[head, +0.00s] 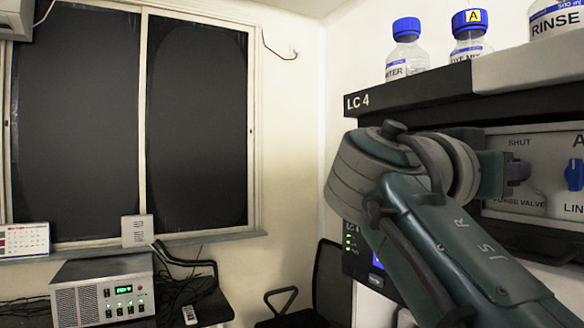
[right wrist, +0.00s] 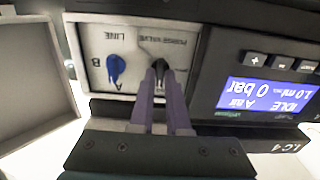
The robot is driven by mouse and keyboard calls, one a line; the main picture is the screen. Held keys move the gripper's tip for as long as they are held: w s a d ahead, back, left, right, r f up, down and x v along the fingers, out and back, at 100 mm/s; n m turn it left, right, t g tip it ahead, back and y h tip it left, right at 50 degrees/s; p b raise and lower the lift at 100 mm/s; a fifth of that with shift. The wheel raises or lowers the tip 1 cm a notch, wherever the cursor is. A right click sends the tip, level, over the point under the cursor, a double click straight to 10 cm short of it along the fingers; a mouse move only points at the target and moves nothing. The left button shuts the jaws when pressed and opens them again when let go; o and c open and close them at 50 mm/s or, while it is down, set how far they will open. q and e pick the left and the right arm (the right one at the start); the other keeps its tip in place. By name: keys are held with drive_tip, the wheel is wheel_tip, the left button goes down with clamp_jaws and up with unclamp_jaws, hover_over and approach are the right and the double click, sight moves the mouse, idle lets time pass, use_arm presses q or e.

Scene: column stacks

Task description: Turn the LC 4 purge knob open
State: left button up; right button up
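The LC 4 unit shows at the right of the head view, with its name on the dark top edge (head: 400,97). Its light valve panel (head: 535,142) carries the words SHUT and PURGE VALVE. My right gripper (head: 516,172) reaches this panel from the left and covers the purge knob in the head view. In the right wrist view, which is upside down, the purple fingers of my right gripper (right wrist: 160,78) close around the small dark purge knob (right wrist: 160,65). Its exact turn angle is hard to tell. My left gripper is not in view.
A blue A/B line selector knob (head: 574,174) sits just beside the purge knob. Blue-capped bottles (head: 407,50) stand on top of the stack. The lit display (right wrist: 262,97) reads IDLE and 0 bar. A grey instrument (head: 103,290) stands at the lower left.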

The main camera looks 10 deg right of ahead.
clamp_jaws()
